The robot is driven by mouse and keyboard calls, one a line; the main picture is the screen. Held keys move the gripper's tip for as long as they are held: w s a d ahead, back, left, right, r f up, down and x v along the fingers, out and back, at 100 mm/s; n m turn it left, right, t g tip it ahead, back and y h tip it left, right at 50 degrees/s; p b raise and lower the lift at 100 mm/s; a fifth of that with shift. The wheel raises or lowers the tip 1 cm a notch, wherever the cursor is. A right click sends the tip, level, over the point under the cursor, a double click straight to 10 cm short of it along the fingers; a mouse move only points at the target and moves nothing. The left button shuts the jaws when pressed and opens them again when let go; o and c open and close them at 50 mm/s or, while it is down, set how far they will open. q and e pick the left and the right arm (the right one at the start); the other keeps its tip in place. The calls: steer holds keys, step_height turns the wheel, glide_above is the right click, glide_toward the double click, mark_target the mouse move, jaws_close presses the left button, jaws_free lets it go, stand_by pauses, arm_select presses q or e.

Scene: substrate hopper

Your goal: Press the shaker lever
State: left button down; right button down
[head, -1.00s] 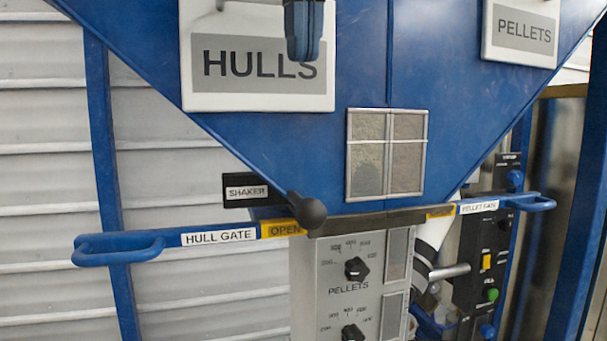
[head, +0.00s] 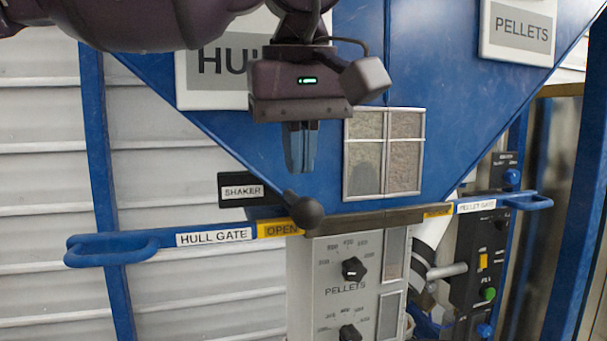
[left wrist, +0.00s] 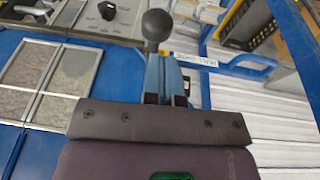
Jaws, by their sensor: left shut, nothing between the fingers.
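The shaker lever's dark ball knob (head: 304,211) sticks out below the black SHAKER label (head: 245,191), at the lower tip of the blue hopper (head: 250,140). My left gripper (head: 300,168) points down just above the knob, with its blue fingers shut and empty. In the left wrist view the round knob (left wrist: 156,26) shows just beyond the tips of the shut fingers (left wrist: 165,60). I cannot tell whether the fingertips touch it; a small gap shows in the head view. My right gripper is in neither view.
The blue hull gate handle (head: 110,248) reaches left under the lever, and the pellet gate handle (head: 535,201) reaches right. A grey dial panel (head: 340,270) stands below. A window (head: 383,153) is right of my gripper. A black control box (head: 485,255) is at right.

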mark_target(305, 227)
arm_select(q)
steer(key=shift+s+d+f, duration=0.1)
steer(key=shift+d+f, duration=0.05)
steer(key=shift+f, duration=0.5)
steer(key=shift+s+d+f, duration=0.1)
steer(key=shift+d+f, duration=0.05)
steer(key=shift+f, duration=0.45)
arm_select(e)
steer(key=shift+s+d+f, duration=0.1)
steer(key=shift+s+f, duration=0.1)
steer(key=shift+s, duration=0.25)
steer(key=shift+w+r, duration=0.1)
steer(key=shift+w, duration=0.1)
